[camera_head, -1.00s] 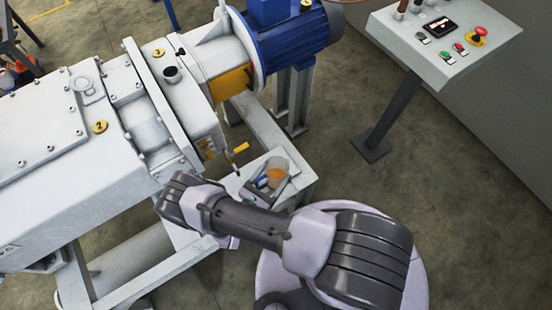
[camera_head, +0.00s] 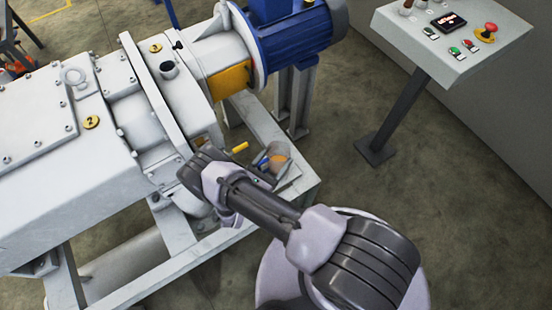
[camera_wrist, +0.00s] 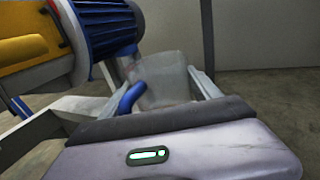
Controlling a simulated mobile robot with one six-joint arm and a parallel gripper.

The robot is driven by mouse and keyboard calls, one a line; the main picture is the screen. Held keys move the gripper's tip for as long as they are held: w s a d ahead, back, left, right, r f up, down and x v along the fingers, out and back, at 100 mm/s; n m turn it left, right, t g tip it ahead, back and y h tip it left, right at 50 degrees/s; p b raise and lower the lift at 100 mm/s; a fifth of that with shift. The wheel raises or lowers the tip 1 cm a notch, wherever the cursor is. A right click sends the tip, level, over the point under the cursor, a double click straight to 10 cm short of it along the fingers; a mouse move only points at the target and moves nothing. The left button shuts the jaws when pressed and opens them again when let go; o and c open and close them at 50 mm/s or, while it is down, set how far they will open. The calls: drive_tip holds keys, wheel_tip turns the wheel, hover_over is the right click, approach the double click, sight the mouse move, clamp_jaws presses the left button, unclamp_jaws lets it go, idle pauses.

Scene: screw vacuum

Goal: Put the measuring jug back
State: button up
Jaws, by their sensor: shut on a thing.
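The measuring jug (camera_wrist: 165,82), clear and cloudy with a curved blue handle (camera_wrist: 132,97), stands out just beyond my gripper (camera_wrist: 160,128) in the wrist view. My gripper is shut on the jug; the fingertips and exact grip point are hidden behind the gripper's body. The jug looks slightly tilted in that view. In the head view, the jug (camera_head: 265,153) shows only partly, beside my wrist and over the small shelf (camera_head: 298,183) on the machine frame. Something orange shows there too. I cannot tell whether the jug's base touches the shelf.
The white machine housing (camera_head: 60,190) is at the left, with a blue motor (camera_head: 300,35) behind. A yellow lever (camera_head: 240,147) sticks out near my wrist. White frame rails (camera_head: 185,265) run below. A control desk (camera_head: 455,40) stands at the right, with open floor before it.

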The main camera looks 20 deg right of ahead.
drive_tip(key=o, duration=2)
drive_tip(key=shift+f, duration=0.1)
drive_tip(key=shift+o, duration=0.2)
drive_tip(key=p+v, duration=0.2)
drive_tip(key=v, duration=1)
